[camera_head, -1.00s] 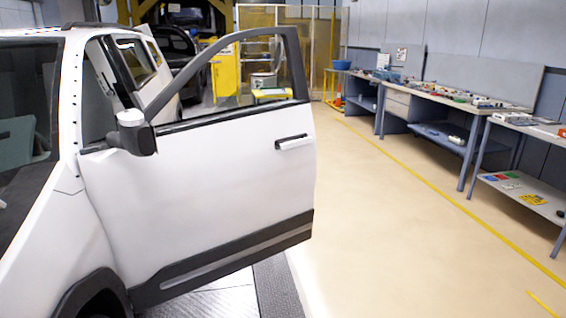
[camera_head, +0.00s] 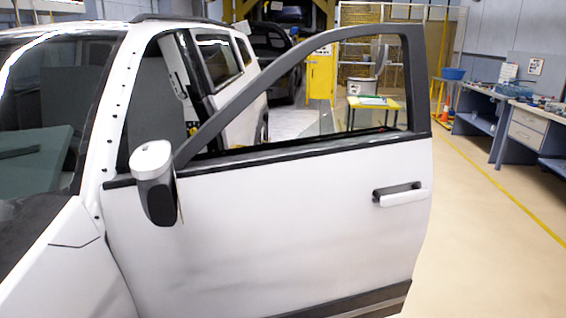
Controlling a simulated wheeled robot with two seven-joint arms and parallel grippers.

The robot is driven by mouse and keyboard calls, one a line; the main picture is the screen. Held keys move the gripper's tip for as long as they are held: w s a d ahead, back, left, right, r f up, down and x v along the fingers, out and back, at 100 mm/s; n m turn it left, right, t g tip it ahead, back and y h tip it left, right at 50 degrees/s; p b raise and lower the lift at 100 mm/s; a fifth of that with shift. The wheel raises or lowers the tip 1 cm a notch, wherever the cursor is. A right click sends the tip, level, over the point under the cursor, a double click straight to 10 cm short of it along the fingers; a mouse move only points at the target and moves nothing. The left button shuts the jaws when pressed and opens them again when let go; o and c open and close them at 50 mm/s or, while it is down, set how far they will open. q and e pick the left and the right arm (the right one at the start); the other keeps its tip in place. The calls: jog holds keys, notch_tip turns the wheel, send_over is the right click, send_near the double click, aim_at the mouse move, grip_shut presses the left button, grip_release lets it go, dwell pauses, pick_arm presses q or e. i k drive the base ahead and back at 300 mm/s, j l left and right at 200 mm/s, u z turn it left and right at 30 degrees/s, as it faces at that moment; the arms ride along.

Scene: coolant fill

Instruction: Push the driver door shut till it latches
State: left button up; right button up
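The driver door (camera_head: 290,225) of the white car stands wide open, swung out from the body toward the right. Its outer face is turned to me. The door handle (camera_head: 402,194) is near its free right edge, and the side mirror (camera_head: 155,182) is at its front edge. The window frame (camera_head: 414,80) is dark, and the room shows through it. The door opening (camera_head: 160,95) in the car body is partly visible behind the door. The latch is not visible. Neither of my grippers is in view.
Workbenches (camera_head: 530,125) with drawers and tools line the right wall. The floor (camera_head: 480,240) right of the door is clear, with a yellow line along it. An orange cone (camera_head: 447,106) and a yellow table (camera_head: 373,106) stand farther back.

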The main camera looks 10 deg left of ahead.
aim_at(295, 228)
jog(key=i+u, duration=0.1)
jog(key=i, duration=1.1)
jog(key=u, duration=0.9)
